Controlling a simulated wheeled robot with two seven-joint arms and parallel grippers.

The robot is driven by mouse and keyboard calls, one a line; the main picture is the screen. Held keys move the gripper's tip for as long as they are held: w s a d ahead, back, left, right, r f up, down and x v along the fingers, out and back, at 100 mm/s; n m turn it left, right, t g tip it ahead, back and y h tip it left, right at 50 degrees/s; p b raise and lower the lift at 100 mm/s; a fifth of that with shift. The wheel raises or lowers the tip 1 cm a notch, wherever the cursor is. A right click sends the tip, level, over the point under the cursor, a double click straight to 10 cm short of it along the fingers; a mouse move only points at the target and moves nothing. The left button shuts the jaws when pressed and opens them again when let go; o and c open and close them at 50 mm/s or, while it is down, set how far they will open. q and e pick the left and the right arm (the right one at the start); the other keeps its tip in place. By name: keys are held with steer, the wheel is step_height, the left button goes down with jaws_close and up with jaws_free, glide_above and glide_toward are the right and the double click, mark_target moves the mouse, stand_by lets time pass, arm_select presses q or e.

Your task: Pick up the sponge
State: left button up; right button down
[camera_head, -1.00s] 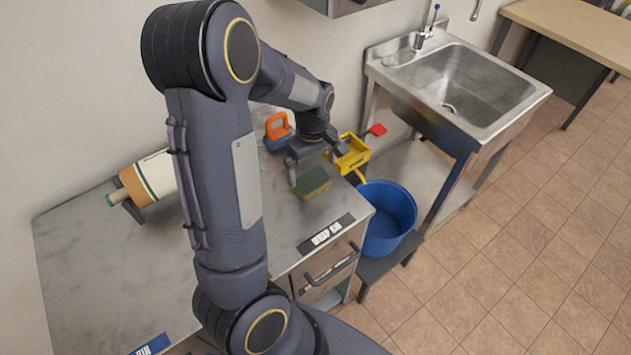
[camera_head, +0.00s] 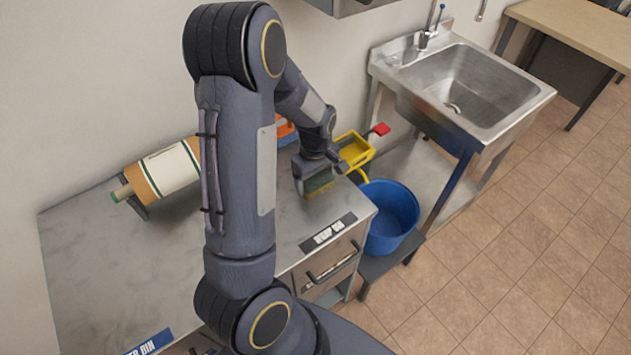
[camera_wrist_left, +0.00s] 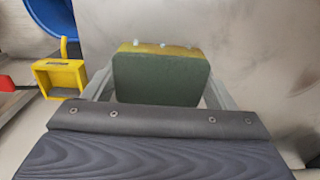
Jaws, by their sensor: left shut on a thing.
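The sponge (camera_head: 319,184) has a green face and a yellow layer. In the head view it sits at the right part of the grey counter top (camera_head: 110,260), partly hidden by my gripper. My left gripper (camera_head: 318,178) is shut on it. In the left wrist view the sponge (camera_wrist_left: 160,78) fills the space between the two fingers, one on each side. I cannot tell whether it still touches the counter. My right gripper is not in view.
A yellow tray-like holder (camera_head: 356,150) and a blue bucket (camera_head: 390,215) are right of the sponge. An orange-handled item (camera_head: 286,130) is behind my arm. A large roll (camera_head: 165,172) lies at left. A steel sink (camera_head: 470,90) stands at right.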

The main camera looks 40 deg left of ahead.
mark_target(316, 178)
arm_select(q)
steer(key=shift+c, duration=0.4)
steer(key=shift+r, duration=0.4)
step_height(316, 178, up, 3)
steer(key=shift+w+f, duration=0.1)
steer(key=shift+f, duration=0.1)
steer(key=s+d+r, duration=0.9)
steer(key=d, duration=0.1)
steer(key=shift+s+d+r+b, duration=0.25)
steer(key=shift+d+r+b, duration=0.05)
steer(key=shift+b, duration=0.15)
